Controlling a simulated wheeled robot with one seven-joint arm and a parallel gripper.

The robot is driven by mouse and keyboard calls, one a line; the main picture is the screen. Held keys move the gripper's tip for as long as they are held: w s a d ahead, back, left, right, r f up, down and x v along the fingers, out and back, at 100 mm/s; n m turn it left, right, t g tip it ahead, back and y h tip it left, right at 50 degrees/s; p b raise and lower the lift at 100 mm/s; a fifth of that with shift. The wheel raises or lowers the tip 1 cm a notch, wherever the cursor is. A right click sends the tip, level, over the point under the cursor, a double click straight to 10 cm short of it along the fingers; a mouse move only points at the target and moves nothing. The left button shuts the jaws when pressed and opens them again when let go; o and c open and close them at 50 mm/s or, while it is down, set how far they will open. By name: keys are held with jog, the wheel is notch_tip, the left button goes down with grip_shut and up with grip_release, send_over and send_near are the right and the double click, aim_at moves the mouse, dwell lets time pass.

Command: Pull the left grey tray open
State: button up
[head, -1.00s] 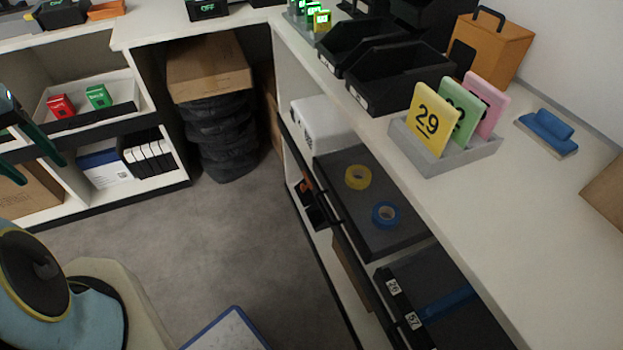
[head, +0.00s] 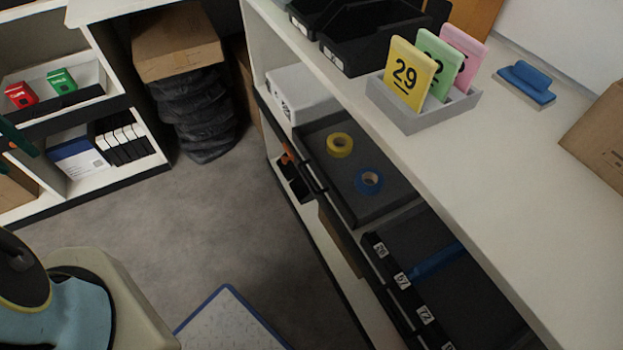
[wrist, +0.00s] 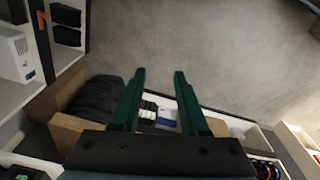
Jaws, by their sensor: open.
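The left grey tray (head: 345,200) is a shallow dark grey tray under the white counter in the head view. It has a dark front bar facing the aisle. A yellow tape roll (head: 340,145) and a blue tape roll (head: 369,181) lie in it. To its right is a second grey tray (head: 395,240) with numbered labels on its front and a blue item inside. My gripper (wrist: 159,74) shows two dark green fingers spread apart, with nothing between them.
A white box (head: 305,92) sits beside the tray, on its far side. A card holder (head: 425,112) stands on the counter above. The grey floor (head: 230,225) between the shelves is clear, with a blue-edged white board (head: 230,325) at the bottom.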

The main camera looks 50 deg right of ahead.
jog(key=d+f+m+g+h+b, duration=0.1)
jog(key=d+f+g+b, duration=0.2)
jog(key=d+f+b, duration=0.65)
jog(key=m+g+h+b, duration=0.5)
jog(key=m+g+b, duration=0.6)
jog(key=b, duration=2.1)
send_near(307, 179)
jog(key=s+d+f+b, duration=0.1)
jog(key=s, duration=0.1)
jog(key=s+d+f+n+g+b, duration=0.1)
jog(key=s, duration=0.2)
jog(key=s+d+f+g+b, duration=0.1)
jog(key=s+d+f+b, duration=0.1)
jog(key=s, duration=0.1)
jog(key=shift+s+d+n, duration=0.1)
jog(key=shift+s+n, duration=0.15)
jog(key=shift+n, duration=0.15)
jog(key=shift+r, duration=0.1)
grip_shut()
